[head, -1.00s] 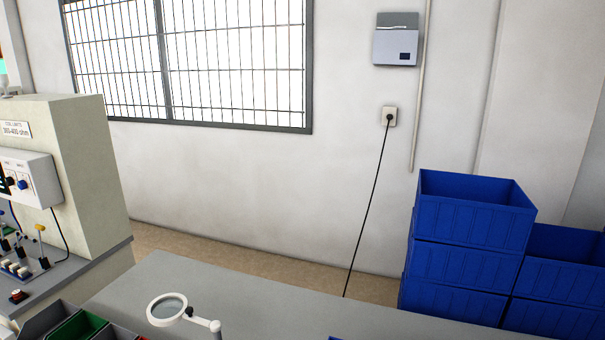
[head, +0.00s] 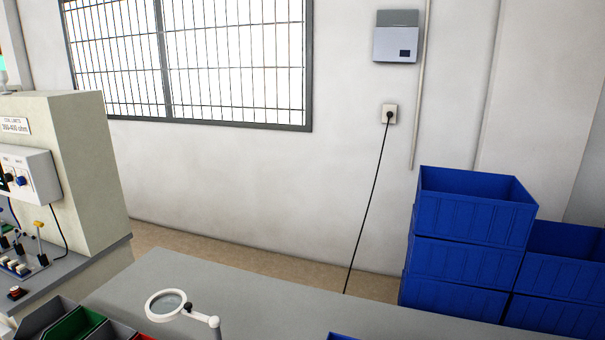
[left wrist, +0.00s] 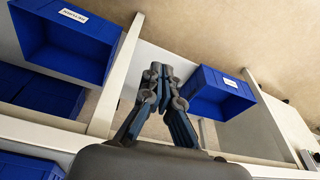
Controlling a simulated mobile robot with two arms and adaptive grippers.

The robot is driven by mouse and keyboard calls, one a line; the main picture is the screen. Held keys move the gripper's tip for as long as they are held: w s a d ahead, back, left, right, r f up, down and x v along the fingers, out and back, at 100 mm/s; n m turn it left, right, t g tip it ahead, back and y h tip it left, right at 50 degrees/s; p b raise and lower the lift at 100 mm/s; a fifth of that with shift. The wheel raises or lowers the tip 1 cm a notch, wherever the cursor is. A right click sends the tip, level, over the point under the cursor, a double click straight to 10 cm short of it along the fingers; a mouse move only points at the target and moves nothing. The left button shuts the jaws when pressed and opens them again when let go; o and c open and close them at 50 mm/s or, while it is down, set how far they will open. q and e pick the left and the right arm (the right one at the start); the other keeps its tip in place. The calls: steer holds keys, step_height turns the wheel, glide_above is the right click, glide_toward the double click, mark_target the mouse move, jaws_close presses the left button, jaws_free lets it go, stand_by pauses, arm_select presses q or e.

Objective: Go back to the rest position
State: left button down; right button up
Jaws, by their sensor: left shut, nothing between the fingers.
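In the left wrist view my left gripper (left wrist: 160,72) is shut, with its fingertips together and nothing between them. It is over a white shelf frame (left wrist: 106,85), and a blue bin (left wrist: 222,92) with a white label shows just to the right of the fingers. I cannot tell whether the fingers touch that bin. Neither gripper shows in the head view, and my right gripper is in no view.
The head view shows a grey bench top (head: 250,290) with a ring magnifier (head: 168,304) and small bins (head: 75,327). Blue crates (head: 465,240) are stacked at the right. A test cabinet (head: 85,150) stands at the left. Another labelled blue bin (left wrist: 66,45) is upper left in the wrist view.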

arm_select(q)
steer(key=s+a+f+b, duration=0.1)
steer(key=s+f, duration=0.8)
steer(key=f, duration=0.2)
steer(key=s+a+f+g+b, duration=0.1)
steer(key=s+a+f, duration=0.1)
steer(key=s+f, duration=0.7)
step_height(320, 180, down, 3)
steer(key=shift+r+g, duration=0.2)
steer(key=shift+g, duration=0.1)
steer(key=shift+a, duration=0.1)
